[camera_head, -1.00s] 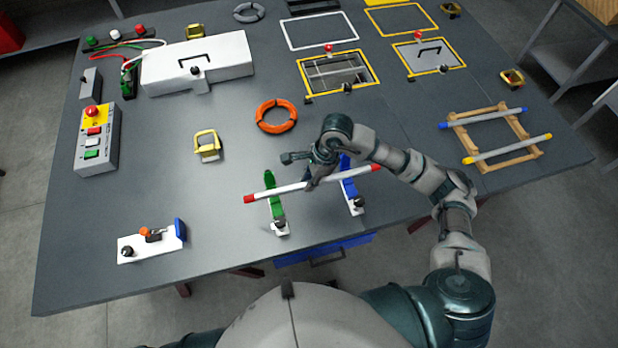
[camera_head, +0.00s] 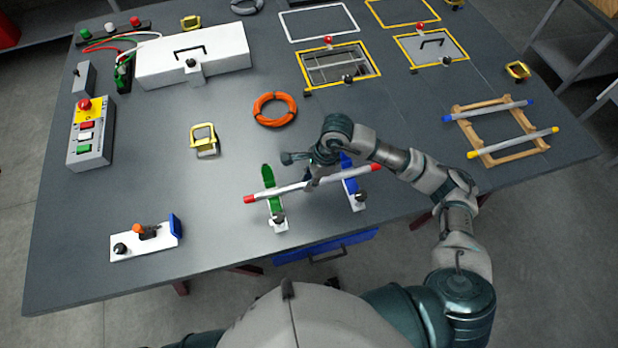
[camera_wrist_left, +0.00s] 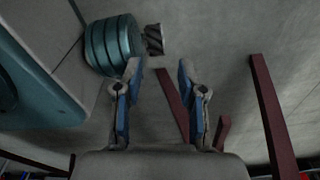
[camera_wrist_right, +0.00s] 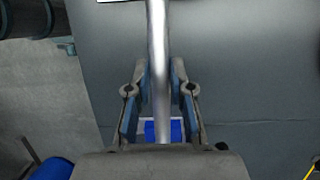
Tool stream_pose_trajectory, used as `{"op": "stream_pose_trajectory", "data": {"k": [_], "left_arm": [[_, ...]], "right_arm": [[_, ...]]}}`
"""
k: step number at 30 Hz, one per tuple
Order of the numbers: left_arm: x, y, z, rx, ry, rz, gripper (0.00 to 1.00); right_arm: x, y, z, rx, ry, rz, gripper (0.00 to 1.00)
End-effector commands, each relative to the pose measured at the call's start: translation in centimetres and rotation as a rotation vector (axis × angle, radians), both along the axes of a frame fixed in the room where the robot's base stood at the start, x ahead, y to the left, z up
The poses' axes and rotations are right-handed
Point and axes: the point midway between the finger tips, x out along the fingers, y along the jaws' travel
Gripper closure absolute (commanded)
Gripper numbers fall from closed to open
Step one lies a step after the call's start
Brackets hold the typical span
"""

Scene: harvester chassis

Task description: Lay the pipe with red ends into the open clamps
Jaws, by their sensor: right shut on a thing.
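The white pipe with red ends (camera_head: 290,189) lies across the green clamp (camera_head: 272,192) and the blue clamp (camera_head: 351,184) near the table's front edge. Both clamps have their coloured arms swung up; whether the pipe sits fully in them I cannot tell. My right gripper (camera_head: 312,184) is shut on the pipe between the two clamps. In the right wrist view the pipe (camera_wrist_right: 158,60) runs between the fingers (camera_wrist_right: 160,95), with a blue part below. My left gripper (camera_wrist_left: 157,75) is open and empty, pointing at the floor, and is out of the head view.
A wooden rack (camera_head: 500,130) with a blue-ended and a yellow-ended pipe stands at the right. An orange ring (camera_head: 274,109), a yellow-handled latch (camera_head: 204,140), a button box (camera_head: 90,140) and a white toggle plate (camera_head: 145,240) lie around. The table between them is clear.

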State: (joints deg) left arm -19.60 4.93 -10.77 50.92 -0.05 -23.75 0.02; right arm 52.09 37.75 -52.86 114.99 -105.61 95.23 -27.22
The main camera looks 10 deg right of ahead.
Motion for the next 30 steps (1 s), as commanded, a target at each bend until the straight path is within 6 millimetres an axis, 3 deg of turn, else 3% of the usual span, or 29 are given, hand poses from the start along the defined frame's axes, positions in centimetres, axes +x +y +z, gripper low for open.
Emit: {"op": "stream_pose_trajectory", "data": {"k": [30], "left_arm": [[5.9, -1.2, 2.5, -0.006, -0.029, 0.009, 0.6]], "right_arm": [[0.0, 0.0, -2.8, 0.0, -0.001, 0.0, 1.0]]}}
